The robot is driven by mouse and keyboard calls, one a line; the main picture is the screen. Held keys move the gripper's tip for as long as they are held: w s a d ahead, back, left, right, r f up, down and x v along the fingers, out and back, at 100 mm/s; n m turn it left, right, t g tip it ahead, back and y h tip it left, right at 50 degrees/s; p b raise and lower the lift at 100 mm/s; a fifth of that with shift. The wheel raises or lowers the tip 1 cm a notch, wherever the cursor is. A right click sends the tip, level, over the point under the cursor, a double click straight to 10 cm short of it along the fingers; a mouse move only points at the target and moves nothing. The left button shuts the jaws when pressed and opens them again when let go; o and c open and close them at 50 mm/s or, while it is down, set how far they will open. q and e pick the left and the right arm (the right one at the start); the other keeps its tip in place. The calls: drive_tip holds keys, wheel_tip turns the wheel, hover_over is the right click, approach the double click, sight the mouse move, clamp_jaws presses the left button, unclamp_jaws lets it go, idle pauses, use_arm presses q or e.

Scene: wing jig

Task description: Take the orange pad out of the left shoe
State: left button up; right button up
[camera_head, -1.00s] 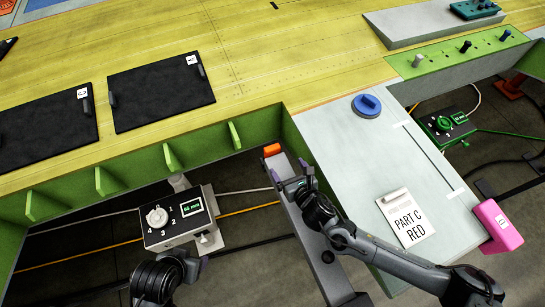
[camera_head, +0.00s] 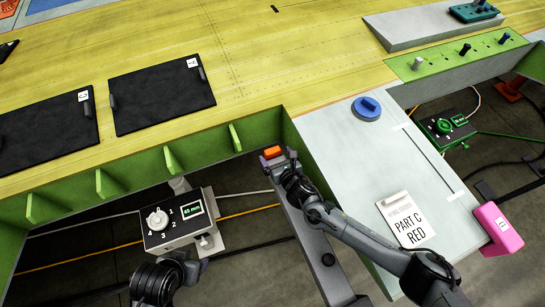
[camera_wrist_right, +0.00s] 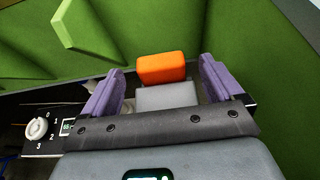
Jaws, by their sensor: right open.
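The orange pad (camera_head: 272,151) is a small block at the far end of a long grey beam (camera_head: 308,243), under the green wing edge. In the right wrist view the orange pad (camera_wrist_right: 161,67) sits on a grey block (camera_wrist_right: 167,96), which appears to be the shoe. My right gripper (camera_head: 278,158) is open just short of the pad. In the right wrist view its purple fingers (camera_wrist_right: 160,85) stand to the left and right of the grey block, with the pad just beyond them. My left arm shows at the bottom left; its fingers are not in view.
A control box (camera_head: 180,220) with a dial and green display stands left of the beam. Green ribs (camera_head: 170,157) hang under the yellow wing skin (camera_head: 270,70). A grey panel (camera_head: 350,150) with a blue knob (camera_head: 367,107) and a PART C RED card (camera_head: 407,220) lies to the right.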

drive_tip(key=shift+w+a+f, duration=0.1)
drive_tip(key=shift+w, duration=0.25)
drive_tip(key=shift+c, duration=0.4)
drive_tip(key=c, duration=1.4)
